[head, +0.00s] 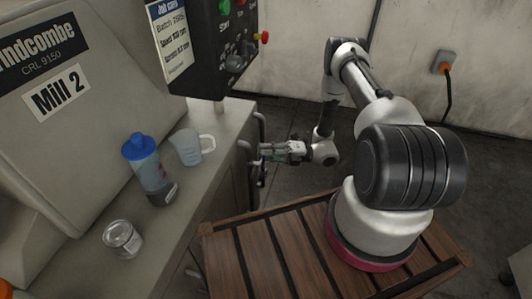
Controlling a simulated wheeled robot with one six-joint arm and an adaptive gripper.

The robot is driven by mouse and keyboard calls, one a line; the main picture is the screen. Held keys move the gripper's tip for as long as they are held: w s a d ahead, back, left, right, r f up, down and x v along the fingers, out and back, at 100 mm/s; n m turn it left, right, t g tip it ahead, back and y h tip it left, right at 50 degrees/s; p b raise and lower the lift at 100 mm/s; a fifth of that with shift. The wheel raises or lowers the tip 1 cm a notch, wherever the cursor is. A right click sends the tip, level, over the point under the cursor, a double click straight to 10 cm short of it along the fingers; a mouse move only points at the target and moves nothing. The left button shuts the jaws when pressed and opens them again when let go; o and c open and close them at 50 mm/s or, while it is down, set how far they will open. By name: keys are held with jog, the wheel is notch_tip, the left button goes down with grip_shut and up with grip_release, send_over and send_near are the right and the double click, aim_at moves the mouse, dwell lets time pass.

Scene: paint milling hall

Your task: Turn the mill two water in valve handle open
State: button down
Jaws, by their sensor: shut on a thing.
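The machine marked Mill 2 (58,95) fills the left of the head view. Grey bent pipes (247,150) run down beside the right edge of its bench. My gripper (266,152) reaches in from the right, level, with its fingers at these pipes. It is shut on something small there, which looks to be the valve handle. The fingers hide most of the handle, so I cannot tell its angle or any water in marking on it.
On the bench (180,222) stand a blue-capped bottle (146,165), a clear measuring jug (192,147) and a metal tin (122,239). A dark control box (222,45) with coloured buttons hangs above my gripper. A wall socket with an orange plug (443,66) is at the back right.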

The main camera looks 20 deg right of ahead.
aim_at(263, 159)
notch_tip(263, 159, up, 2)
jog(key=n, duration=0.2)
jog(key=n+g+h, duration=0.1)
jog(key=n, duration=0.1)
jog(key=shift+s+a+r+h, duration=0.1)
jog(key=shift+s+h, duration=0.05)
jog(key=shift+h, duration=0.15)
jog(key=n, duration=0.1)
jog(key=r+n+h, duration=0.1)
jog(key=shift+s+a+r+n, duration=0.15)
jog(key=shift+s+a+n, duration=0.05)
jog(key=shift+s+n, duration=0.1)
jog(key=shift+s+a+r+n+h, duration=0.2)
jog(key=shift+r+n+h, duration=0.1)
jog(key=shift+n, duration=0.25)
jog(key=shift+s+a+r+n+h, duration=0.1)
jog(key=shift+s+r+n+h, duration=0.15)
jog(key=shift+n, duration=0.3)
jog(key=n+h, duration=0.1)
jog(key=s+a+r+n+t+h, duration=0.1)
jog(key=n, duration=0.1)
jog(key=shift+s, duration=0.3)
jog(key=shift+s+a+r+n+t+h, duration=0.1)
jog(key=shift+s+a+n+t+h, duration=0.3)
jog(key=shift+n, duration=0.3)
jog(key=shift+s+a+r+n+t+h, duration=0.1)
jog(key=shift+s+a+n+t+h, duration=0.1)
jog(key=shift+s+n+t+h, duration=0.35)
jog(key=shift+g, duration=0.25)
